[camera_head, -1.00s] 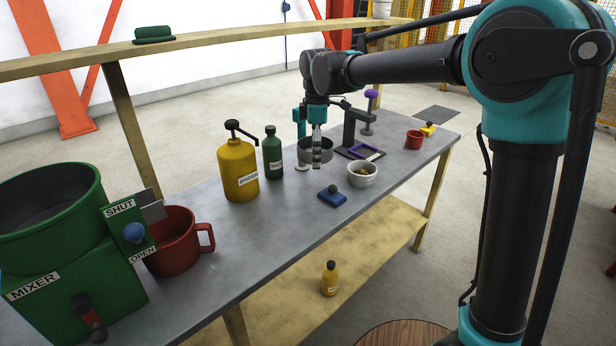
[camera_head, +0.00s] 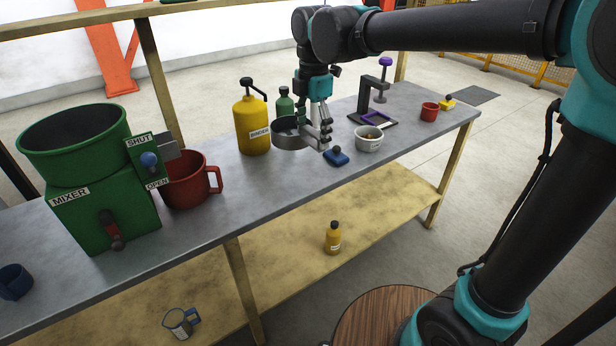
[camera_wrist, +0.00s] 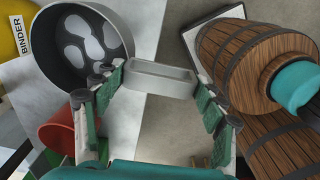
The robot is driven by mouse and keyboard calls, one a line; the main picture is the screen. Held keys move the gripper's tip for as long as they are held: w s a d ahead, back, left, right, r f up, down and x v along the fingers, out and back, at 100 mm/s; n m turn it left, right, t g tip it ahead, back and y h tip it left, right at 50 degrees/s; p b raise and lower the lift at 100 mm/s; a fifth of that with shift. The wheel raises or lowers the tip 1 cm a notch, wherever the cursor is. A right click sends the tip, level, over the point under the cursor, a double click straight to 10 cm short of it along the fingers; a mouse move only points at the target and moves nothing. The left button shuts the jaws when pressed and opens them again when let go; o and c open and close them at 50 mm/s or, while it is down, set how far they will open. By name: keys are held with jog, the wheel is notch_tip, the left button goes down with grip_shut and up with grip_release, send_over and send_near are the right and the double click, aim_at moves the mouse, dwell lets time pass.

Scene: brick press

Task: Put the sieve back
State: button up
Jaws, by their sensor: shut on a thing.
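The sieve (camera_head: 290,135) is a round grey pan with a short handle, held above the grey worktable in front of the green bottle. In the wrist view the sieve (camera_wrist: 62,12) is at upper left, its dark bottom showing pale patches. My gripper (camera_head: 325,138) is at its right side, fingers closed on the grey handle. In the wrist view my gripper (camera_wrist: 165,88) has the handle (camera_wrist: 160,77) between its fingertips. I cannot tell whether the patches are holes, residue or reflections.
The red mug (camera_head: 188,182) and green mixer (camera_head: 92,180) are to the left.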

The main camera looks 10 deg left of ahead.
notch_tip(320, 180, down, 14)
dwell(0.5)
jog(key=o, duration=1.6)
jog(key=shift+o, duration=0.2)
jog(key=shift+r, duration=0.1)
notch_tip(320, 180, up, 12)
jog(key=d+f+m+t, duration=0.1)
jog(key=d+f+m, duration=0.45)
jog(key=d, duration=0.35)
jog(key=d+f+m+t, duration=0.1)
jog(key=d+f+m, duration=0.3)
jog(key=d+m, duration=0.4)
jog(key=d+f+m+t, duration=0.1)
jog(key=d+f+m, duration=0.45)
jog(key=d, duration=0.45)
jog(key=s+d+f+m+t, duration=0.1)
jog(key=s+d+f+m, duration=0.4)
jog(key=d+m, duration=0.3)
jog(key=shift+s+d+f+m, duration=0.2)
jog(key=shift+s+m, duration=0.3)
jog(key=shift+s, duration=0.3)
